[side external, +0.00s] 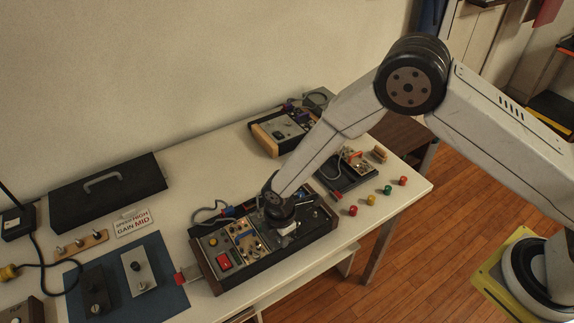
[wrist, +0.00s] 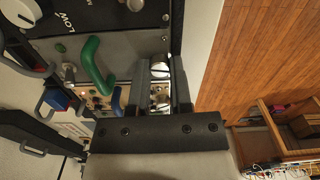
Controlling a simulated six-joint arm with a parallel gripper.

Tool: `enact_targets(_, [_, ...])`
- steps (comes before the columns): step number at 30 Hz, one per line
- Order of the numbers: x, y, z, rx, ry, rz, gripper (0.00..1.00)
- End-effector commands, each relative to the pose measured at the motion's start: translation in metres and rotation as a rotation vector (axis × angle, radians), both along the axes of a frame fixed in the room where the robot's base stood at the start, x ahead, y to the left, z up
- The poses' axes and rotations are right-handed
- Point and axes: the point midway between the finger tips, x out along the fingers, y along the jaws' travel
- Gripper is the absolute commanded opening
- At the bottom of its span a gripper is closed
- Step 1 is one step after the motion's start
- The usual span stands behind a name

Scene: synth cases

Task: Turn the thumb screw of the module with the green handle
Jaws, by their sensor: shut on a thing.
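The module with the green handle (wrist: 92,62) has a grey panel (wrist: 120,48) in the wrist view. My gripper (wrist: 160,90) is at the panel's right end, its two dark fingers on either side of a silver thumb screw (wrist: 159,70) and shut on it. The fingers hide part of the screw's surroundings. A second silver screw shape shows just below it between the fingers. In the side view my gripper (side external: 287,230) is down at the rack (side external: 262,272), and my wrist hides the green handle and the screw there.
A module with a blue handle (wrist: 116,101) lies beside the green one. Several coloured caps (side external: 371,200) lie on the table right of the rack. A blue mat (side external: 171,301) lies to the left.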

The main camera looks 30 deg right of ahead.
Motion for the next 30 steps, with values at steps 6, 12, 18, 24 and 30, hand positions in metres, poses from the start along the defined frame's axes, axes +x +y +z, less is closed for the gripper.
enact_targets(6, [0.0001,0.0000,0.0000,0.000,0.000,-0.180,0.00])
enact_targets(12, [0.0001,0.0001,0.0000,0.000,0.000,-0.369,0.00])
enact_targets(18, [0.0000,0.0001,0.0000,0.000,0.000,-0.559,0.00])
enact_targets(24, [0.0000,0.0000,0.0000,0.000,0.000,-0.749,0.00])
enact_targets(30, [-0.0001,0.0000,0.0000,0.000,0.000,-0.939,0.00])
